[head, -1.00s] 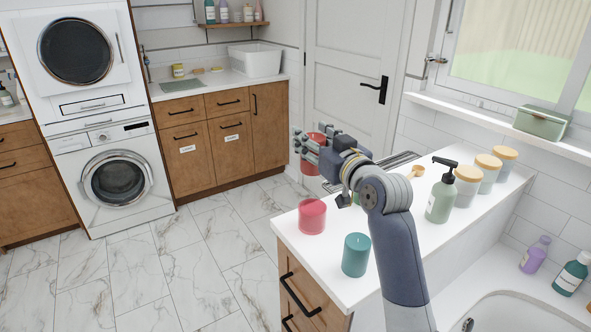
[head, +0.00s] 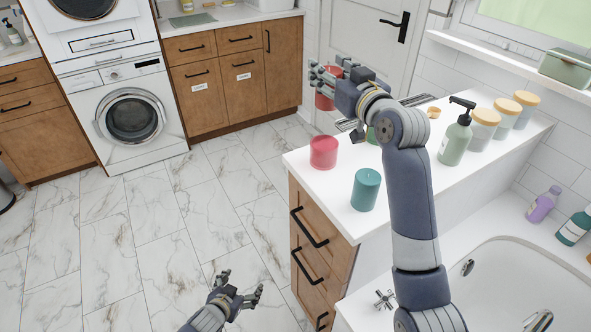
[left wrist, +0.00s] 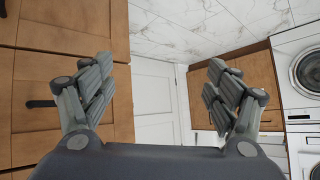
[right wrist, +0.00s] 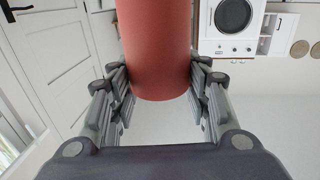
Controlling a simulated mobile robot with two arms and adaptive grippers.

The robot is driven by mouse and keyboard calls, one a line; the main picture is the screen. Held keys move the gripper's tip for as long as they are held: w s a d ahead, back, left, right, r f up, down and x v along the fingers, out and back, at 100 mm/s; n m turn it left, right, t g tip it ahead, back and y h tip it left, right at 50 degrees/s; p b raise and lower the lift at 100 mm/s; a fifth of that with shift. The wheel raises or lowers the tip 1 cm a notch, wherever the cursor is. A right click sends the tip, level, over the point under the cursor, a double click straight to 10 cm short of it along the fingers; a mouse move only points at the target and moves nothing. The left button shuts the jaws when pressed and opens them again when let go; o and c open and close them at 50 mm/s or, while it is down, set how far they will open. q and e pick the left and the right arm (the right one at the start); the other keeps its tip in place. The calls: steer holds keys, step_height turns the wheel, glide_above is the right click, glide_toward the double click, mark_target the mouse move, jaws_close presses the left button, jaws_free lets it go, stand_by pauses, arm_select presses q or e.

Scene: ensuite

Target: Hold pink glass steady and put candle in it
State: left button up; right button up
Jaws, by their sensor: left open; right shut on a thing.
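The pink glass (head: 323,152) stands upright on the near left corner of the white counter (head: 400,165). My right gripper (head: 328,78) is shut on a coral-red candle (head: 325,102) and holds it in the air beyond the glass, apart from it. The right wrist view shows this candle (right wrist: 155,45) between the fingers (right wrist: 158,95). My left gripper (head: 240,285) is open and empty, low over the floor in front of the drawers. Its spread fingers show in the left wrist view (left wrist: 158,95), with nothing between them.
A green object (head: 371,134) is partly hidden behind my right arm. A soap dispenser (head: 456,135) and lidded jars (head: 484,128) stand along the counter. Wooden drawers (head: 318,230) are below; a bathtub (head: 500,280) is at right.

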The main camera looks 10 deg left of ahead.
arm_select(q)
steer(key=w+d+r+m+t+h, duration=0.1)
steer(key=w+d+r+t, duration=0.1)
steer(key=w+r, duration=0.35)
steer(key=w+d+r+t+h, duration=0.1)
steer(key=w+d+r, duration=0.15)
steer(key=r, duration=0.55)
steer(key=m+t+h, duration=0.2)
steer(key=t+h, duration=0.1)
steer(key=h, duration=0.1)
glide_toward(332, 139)
steer(key=s+a+f, duration=0.3)
steer(key=a+f, duration=0.1)
steer(key=a, duration=0.3)
steer(key=d+r+h, duration=0.2)
steer(key=d+r, duration=0.1)
steer(key=r, duration=0.1)
steer(key=shift+n+g, duration=0.3)
steer(key=x, duration=1.1)
steer(key=shift+w+d+f, duration=0.1)
steer(key=shift+d+f, duration=0.2)
steer(key=shift+d, duration=0.1)
steer(key=c, duration=1.2)
